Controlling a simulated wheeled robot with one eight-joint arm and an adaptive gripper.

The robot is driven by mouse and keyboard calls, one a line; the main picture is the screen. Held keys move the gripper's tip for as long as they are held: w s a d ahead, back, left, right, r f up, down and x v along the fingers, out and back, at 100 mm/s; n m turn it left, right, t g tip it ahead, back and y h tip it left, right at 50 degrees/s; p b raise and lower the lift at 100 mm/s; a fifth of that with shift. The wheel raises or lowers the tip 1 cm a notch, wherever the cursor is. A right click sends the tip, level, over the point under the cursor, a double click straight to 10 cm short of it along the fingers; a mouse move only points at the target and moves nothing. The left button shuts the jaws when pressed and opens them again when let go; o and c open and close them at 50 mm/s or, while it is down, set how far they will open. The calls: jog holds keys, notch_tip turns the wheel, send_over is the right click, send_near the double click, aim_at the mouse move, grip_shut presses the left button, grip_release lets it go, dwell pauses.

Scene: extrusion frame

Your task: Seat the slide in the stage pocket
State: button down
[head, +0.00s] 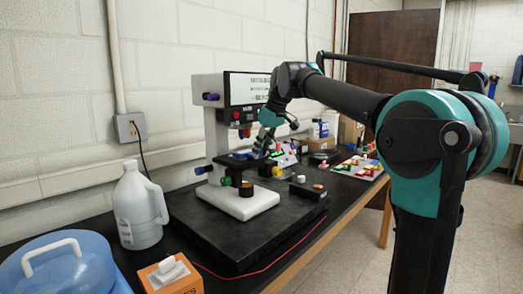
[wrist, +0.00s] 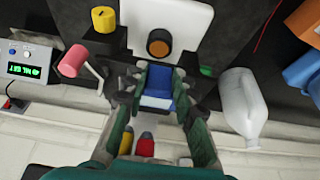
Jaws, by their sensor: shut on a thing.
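My gripper (wrist: 160,74) is shut on a blue block (wrist: 157,90), which shows between its two fingers in the wrist view. The block is probably the slide, but its lower part is hidden. The pocket is hidden, and I cannot tell whether the held block touches the stage. The white base (wrist: 133,25) with a dark round part (wrist: 158,43) lies beyond the fingertips in the wrist view.
The microscope stands on a black slab (head: 215,245). A white jug (head: 138,207), a blue container (head: 60,268) and a tissue box (head: 172,277) stand at the front left. A tray with coloured pieces (head: 358,167) lies behind right.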

jog(key=c, duration=1.2)
grip_release()
jog(key=shift+r, duration=0.1)
jog(key=v, duration=1.1)
jog(key=shift+s+d+r, duration=0.1)
jog(key=shift+s+r, duration=0.05)
jog(key=shift+r, duration=0.25)
